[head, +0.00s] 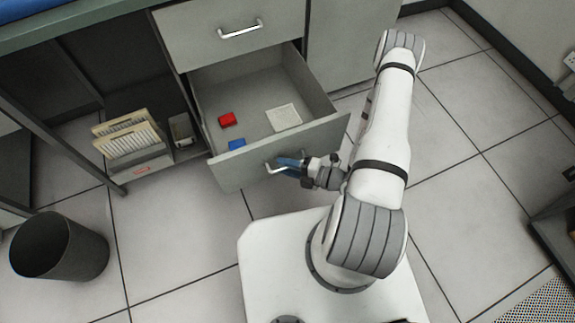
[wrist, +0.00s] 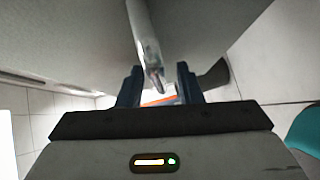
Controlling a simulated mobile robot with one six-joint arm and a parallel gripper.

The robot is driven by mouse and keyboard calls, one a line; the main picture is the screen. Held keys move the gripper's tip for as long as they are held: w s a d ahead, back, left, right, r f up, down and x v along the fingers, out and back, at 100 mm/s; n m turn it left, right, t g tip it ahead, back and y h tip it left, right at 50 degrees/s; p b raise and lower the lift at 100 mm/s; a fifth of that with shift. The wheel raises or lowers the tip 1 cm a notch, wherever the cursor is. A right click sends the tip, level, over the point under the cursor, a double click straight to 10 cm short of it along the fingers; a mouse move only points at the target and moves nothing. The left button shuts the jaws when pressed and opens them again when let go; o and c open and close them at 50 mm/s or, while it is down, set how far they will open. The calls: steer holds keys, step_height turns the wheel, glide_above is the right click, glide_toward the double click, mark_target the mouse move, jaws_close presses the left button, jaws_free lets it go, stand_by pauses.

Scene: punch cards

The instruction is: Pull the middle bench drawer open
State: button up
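The middle bench drawer (head: 232,174) is pulled well out in the head view, with its inside showing. Its silver bar handle (head: 269,167) is on the front face, partly hidden by my gripper (head: 286,163). In the wrist view the handle (wrist: 145,35) runs down between the two dark blue fingers of my gripper (wrist: 158,72). The fingers stand apart with a gap on each side of the bar, so the gripper looks open around the handle and not clamped on it.
The upper drawer (head: 200,35) is shut. A rack of cards (head: 130,138) sits on the left shelf. A dark bin (head: 60,248) stands on the floor at left.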

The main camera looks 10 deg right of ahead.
steer(key=v, duration=0.7)
steer(key=shift+s+d+p, duration=0.15)
steer(key=shift+d+p, duration=0.1)
steer(key=shift+p, duration=0.2)
steer(key=shift+r, duration=0.1)
step_height(320, 180, up, 55)
steer(key=s+m+g+h+p, duration=0.2)
steer(key=m+g+h+p, duration=0.4)
steer(key=m+h+p, duration=0.7)
steer(key=m+p, duration=0.4)
steer(key=m, duration=1)
steer(key=shift+m+h, duration=0.4)
steer(key=shift+a+r, duration=0.15)
